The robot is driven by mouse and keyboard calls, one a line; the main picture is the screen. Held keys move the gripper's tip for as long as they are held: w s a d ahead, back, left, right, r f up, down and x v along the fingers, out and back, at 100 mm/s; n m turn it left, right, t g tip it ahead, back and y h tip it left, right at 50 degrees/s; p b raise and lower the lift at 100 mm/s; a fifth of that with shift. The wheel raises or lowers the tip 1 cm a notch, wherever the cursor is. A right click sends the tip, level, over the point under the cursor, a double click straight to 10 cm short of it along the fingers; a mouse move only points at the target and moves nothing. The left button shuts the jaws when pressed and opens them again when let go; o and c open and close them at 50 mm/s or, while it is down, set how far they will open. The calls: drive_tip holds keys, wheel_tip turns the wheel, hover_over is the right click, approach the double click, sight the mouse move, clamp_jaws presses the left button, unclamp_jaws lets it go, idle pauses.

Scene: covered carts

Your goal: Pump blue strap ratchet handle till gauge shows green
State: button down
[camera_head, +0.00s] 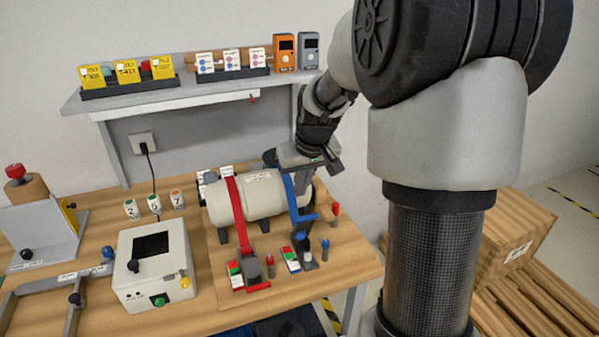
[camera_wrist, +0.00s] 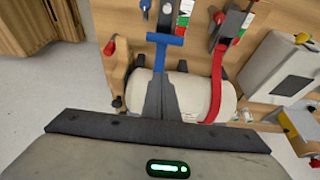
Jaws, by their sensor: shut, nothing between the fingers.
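A blue strap (camera_head: 289,190) goes over the right end of a cream tank (camera_head: 262,196). Its blue ratchet handle (camera_head: 307,217) shows in front of the tank, and its crossbar (camera_wrist: 166,39) shows in the wrist view. The dark ratchet base (camera_head: 304,250) sits on the board below. A red, green and white gauge (camera_head: 290,259) stands to its left; its reading is too small to tell. My gripper (camera_head: 302,222) points down, shut and empty, with its fingertips (camera_wrist: 161,48) close to the handle. I cannot tell whether they touch it. The fingers hide part of the blue strap.
A red strap (camera_head: 236,203) with its own ratchet (camera_head: 252,271) lies left of the blue one. Red and blue knobbed posts (camera_head: 335,211) stand at the right. A white control box (camera_head: 153,265) is farther left. A shelf (camera_head: 190,92) hangs behind the tank.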

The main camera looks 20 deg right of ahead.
drive_tip(key=shift+s+f, duration=1.4)
drive_tip(key=shift+f, duration=0.25)
drive_tip(key=shift+f+b, duration=0.15)
drive_tip(key=shift+b, duration=0.15)
